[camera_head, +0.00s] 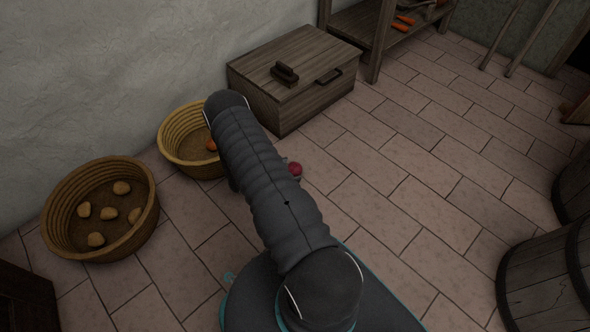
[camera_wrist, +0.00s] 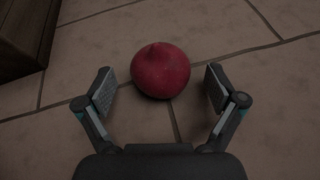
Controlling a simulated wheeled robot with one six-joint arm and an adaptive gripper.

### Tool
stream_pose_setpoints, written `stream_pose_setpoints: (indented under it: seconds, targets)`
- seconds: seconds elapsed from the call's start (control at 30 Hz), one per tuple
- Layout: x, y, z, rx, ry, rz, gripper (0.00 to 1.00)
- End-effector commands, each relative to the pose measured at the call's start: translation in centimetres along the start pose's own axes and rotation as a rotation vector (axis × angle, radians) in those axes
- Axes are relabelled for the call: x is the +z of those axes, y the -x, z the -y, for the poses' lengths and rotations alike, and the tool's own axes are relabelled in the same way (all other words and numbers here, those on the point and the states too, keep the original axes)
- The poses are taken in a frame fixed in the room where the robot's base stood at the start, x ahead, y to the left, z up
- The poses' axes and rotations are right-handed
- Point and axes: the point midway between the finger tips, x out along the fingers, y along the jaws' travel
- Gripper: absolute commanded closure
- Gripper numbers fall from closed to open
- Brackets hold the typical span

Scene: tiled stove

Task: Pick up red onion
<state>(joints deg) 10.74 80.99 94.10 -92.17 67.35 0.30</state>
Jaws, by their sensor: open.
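The red onion (camera_wrist: 160,70) is a round, dark red bulb lying on the tiled floor. In the wrist view it sits at the upper middle, just beyond and between the fingertips of my gripper (camera_wrist: 159,90). The fingers are spread wide on either side of it, and a gap shows between each finger and the onion. In the head view the onion (camera_head: 295,169) shows as a small red spot just right of my arm. My arm hides the gripper in the head view.
A wicker basket with several potatoes (camera_head: 147,222) stands at the left. A second basket (camera_head: 168,152) with something orange is partly behind my arm. A wooden chest (camera_head: 310,103) stands behind the onion, a shelf (camera_head: 352,22) beyond. Barrels (camera_head: 545,285) stand at the right. The middle floor is clear.

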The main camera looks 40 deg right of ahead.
Motion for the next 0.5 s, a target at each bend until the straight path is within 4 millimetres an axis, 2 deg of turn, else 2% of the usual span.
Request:
stream_pose_setpoints:
  seconds: [0.1, 0.33, 0.37, 0.5]
  targets:
    - [-0.04, -0.89, 0.02, -0.001, 0.000, 0.000, 0.06]
    - [0.00, -1.01, -0.01, 0.001, 0.000, 0.000, 0.06]
    - [0.00, -1.01, -0.01, 0.000, 0.000, 0.000, 0.09]
    - [0.00, -1.00, 0.00, 0.000, 0.000, 0.000, 0.44]
